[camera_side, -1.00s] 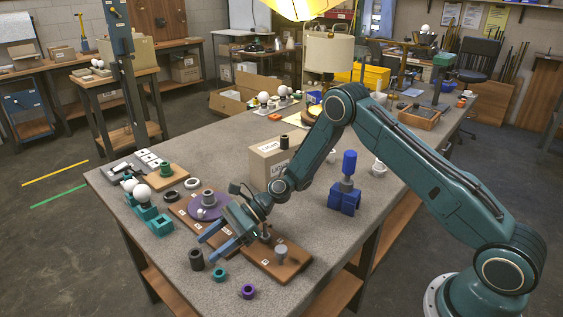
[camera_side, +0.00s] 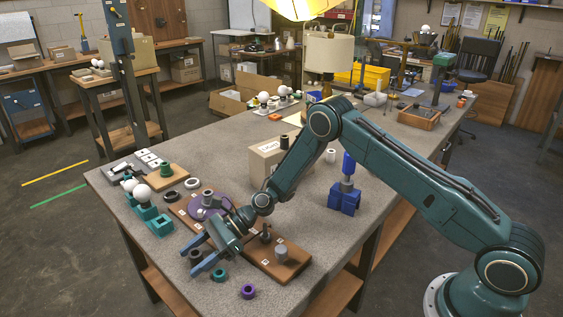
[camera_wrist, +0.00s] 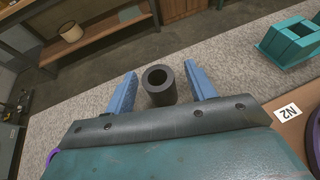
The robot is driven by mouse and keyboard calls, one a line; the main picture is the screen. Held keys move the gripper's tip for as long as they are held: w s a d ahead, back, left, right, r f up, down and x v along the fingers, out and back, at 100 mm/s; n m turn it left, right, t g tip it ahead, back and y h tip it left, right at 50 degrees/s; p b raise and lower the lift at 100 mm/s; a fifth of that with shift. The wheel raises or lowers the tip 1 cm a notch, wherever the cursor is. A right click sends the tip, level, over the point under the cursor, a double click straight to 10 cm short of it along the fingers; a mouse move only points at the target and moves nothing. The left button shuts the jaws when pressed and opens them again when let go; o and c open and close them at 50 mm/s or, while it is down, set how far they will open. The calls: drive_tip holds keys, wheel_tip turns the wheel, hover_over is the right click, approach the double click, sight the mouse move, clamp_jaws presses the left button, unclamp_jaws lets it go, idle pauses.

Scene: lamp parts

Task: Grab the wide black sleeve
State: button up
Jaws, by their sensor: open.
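The wide black sleeve (camera_wrist: 160,88) is a dark hollow cylinder standing upright on the table. In the wrist view it lies between the two blue fingers of my gripper (camera_wrist: 162,92), with a gap to the finger on each side. My gripper is open and holds nothing. In the side view my gripper (camera_side: 196,258) is low over the front left of the table, its fingers pointing down and left. The sleeve (camera_side: 196,256) shows there between the fingers, partly covered by them.
A teal ring (camera_side: 219,275) and a purple ring (camera_side: 248,291) lie close by. A brown board (camera_side: 283,271) with a grey post stands right of my gripper. A teal block (camera_side: 159,226) is behind it. The table's edge is near at the left.

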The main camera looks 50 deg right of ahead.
sight(195, 252)
drive_tip(key=shift+c, duration=0.2)
drive_tip(key=c, duration=1)
drive_tip(key=shift+r, duration=0.2)
wheel_tip(195, 252, up, 20)
drive_tip(key=shift+f, duration=0.2)
idle(0.5)
